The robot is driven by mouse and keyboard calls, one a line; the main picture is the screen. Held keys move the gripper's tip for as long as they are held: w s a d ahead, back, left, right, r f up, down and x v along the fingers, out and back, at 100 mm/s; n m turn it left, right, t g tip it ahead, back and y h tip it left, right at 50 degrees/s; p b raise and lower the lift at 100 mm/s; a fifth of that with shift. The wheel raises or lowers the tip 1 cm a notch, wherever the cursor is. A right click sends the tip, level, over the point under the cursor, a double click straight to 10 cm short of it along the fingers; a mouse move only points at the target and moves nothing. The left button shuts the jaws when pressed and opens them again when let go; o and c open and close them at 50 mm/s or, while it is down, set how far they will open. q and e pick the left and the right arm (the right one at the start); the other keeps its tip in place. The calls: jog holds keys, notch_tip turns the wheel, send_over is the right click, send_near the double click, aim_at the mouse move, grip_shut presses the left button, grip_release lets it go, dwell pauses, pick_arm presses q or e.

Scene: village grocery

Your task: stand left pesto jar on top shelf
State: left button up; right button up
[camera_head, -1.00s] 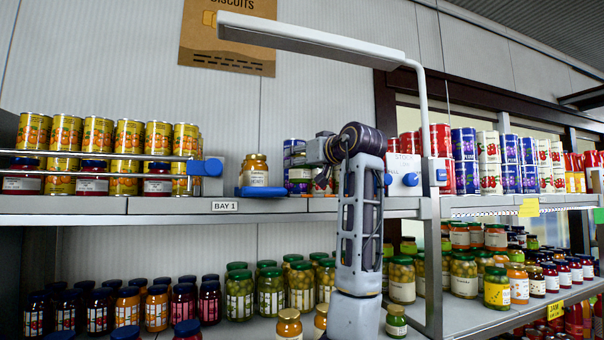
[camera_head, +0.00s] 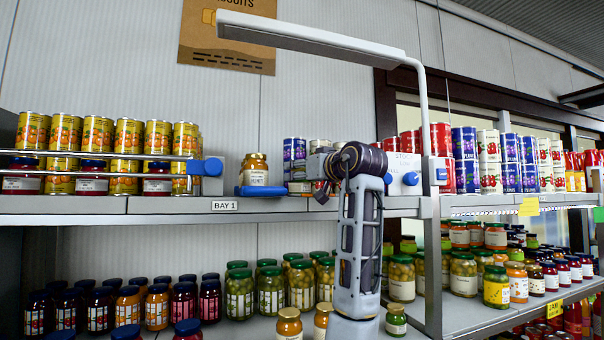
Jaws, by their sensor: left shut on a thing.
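My left gripper (camera_head: 318,168) is at the top shelf (camera_head: 390,203), just above its front edge and right of the middle of the bay. It is shut on a jar, taken to be the pesto jar, which is mostly hidden behind the gripper and wrist. I cannot tell whether the jar touches the shelf. My right gripper is not in view.
A honey jar (camera_head: 255,172) stands on a blue stand (camera_head: 260,191) left of my gripper. Blue cans (camera_head: 294,150) stand behind it. Yellow cans (camera_head: 128,135) are behind a rail at left. A white lamp post (camera_head: 424,110) rises at right. Jars fill the lower shelf.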

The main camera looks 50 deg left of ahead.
pick_arm(q)
jog(key=o, duration=1.1)
jog(key=shift+o, duration=0.9)
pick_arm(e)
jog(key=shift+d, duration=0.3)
pick_arm(q)
jog(key=shift+r, duration=0.15)
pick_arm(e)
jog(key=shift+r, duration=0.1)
pick_arm(q)
jog(key=shift+s+d, duration=0.1)
jog(key=shift+d, duration=0.6)
jog(key=s+d+b, duration=0.1)
jog(key=d+b, duration=0.2)
jog(key=d, duration=0.7)
jog(key=shift+s+d+b, duration=0.3)
jog(key=shift+s, duration=0.05)
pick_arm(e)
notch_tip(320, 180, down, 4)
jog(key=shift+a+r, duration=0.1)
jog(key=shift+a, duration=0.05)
